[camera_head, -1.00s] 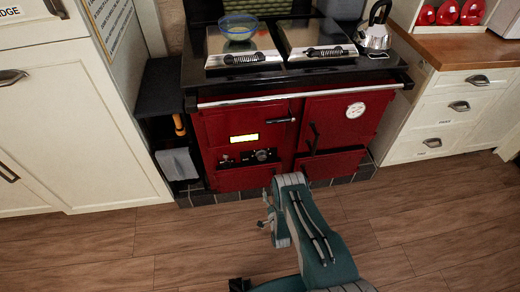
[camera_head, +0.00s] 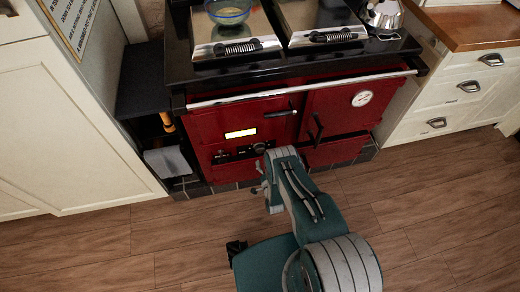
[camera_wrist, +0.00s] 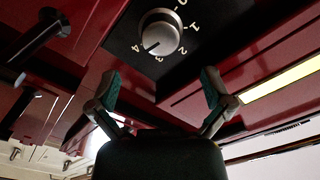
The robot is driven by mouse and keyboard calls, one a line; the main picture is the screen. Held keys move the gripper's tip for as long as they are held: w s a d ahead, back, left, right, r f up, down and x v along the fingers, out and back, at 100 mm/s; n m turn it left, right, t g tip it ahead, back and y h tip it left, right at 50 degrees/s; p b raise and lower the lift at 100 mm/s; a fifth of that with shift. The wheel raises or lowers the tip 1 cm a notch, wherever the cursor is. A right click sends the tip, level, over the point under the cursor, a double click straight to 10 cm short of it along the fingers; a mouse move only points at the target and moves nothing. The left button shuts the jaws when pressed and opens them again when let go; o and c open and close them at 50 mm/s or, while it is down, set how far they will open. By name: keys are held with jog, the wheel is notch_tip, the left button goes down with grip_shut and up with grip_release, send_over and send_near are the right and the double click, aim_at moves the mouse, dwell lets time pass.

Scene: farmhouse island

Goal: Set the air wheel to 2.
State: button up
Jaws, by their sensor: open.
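A round silver knob (camera_wrist: 160,33), the only wheel-like control in the wrist view, sits on a black panel (camera_wrist: 216,37) marked with digits around it. A dark mark on the knob's lower left edge seems to face the digits around 3; the exact setting is hard to read. In the head view the knob (camera_head: 260,147) shows small on the stove's front, just beyond my arm. My gripper (camera_wrist: 161,86) is open and empty, its two teal-tipped fingers apart below the knob in the wrist view and not touching it.
A glass bowl (camera_head: 229,12) and a kettle (camera_head: 382,14) stand on top. Wooden floor (camera_head: 190,235) is clear around me.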

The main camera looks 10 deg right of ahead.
aim_at(260, 153)
jog(key=w, duration=0.7)
jog(key=shift+w, duration=0.2)
jog(key=c, duration=1.1)
